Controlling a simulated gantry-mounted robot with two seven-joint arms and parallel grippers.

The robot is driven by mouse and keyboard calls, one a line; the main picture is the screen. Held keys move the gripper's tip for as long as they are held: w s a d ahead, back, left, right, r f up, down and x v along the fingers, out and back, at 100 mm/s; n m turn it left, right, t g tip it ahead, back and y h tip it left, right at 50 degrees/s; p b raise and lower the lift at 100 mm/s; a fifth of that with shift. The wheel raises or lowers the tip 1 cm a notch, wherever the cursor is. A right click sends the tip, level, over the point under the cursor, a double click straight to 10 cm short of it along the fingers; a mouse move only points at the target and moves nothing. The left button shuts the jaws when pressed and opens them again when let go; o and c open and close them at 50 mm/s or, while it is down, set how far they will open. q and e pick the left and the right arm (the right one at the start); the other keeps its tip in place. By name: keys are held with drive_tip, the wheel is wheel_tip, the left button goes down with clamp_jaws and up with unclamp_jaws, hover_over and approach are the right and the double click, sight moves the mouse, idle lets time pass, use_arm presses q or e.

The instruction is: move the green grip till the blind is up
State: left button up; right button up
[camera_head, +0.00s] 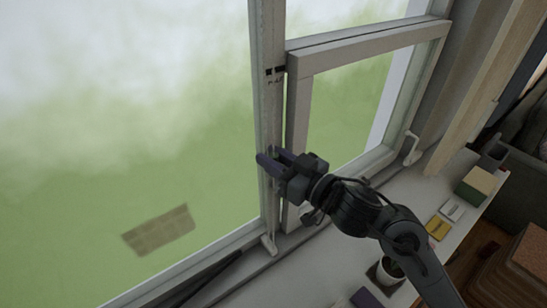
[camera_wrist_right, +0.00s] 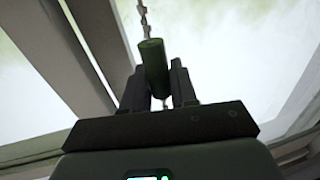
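The green grip (camera_wrist_right: 154,66) is a small dark green cylinder on a thin cord, seen close up in the right wrist view. It is slightly tilted, with the beaded cord (camera_wrist_right: 143,18) above it and a short bit of cord below. My right gripper (camera_wrist_right: 160,85) has its two dark fingers close together, one on each side of the grip's lower part, and appears shut on it. In the head view my right gripper (camera_head: 273,160) is in front of the window's upright post; the grip cannot be made out there. The blind and my left gripper are not in view.
The window frame (camera_head: 268,110) has an inner sash (camera_head: 300,85) just right of my gripper.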

sight(274, 151)
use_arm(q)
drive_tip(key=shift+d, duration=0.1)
use_arm(e)
clamp_jaws()
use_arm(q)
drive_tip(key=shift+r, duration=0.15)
use_arm(e)
drive_tip(key=shift+r, duration=0.15)
